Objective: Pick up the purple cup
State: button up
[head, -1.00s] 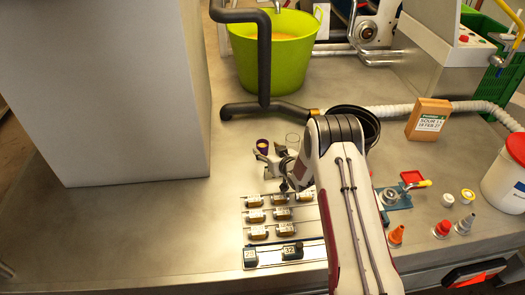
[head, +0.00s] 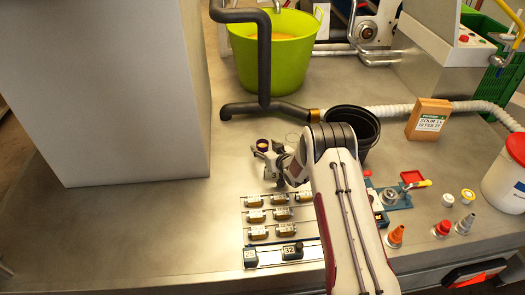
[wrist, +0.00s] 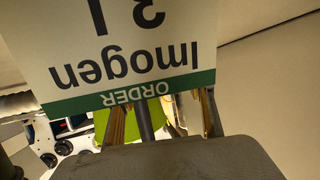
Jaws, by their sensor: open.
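I cannot tell whether the cup is between the fingers. In the wrist view, a white card with a green band, reading "ORDER Imogen" upside down (wrist: 140,50), fills much of the picture. The cup is not clearly visible there.
A black bucket (head: 352,124) is behind my arm, a green tub (head: 272,65) farther back. A large grey block (head: 125,90) is at left; the front-left worktop is clear.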

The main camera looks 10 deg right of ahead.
jog(key=shift+x, duration=1.4)
jog(key=c, duration=1.3)
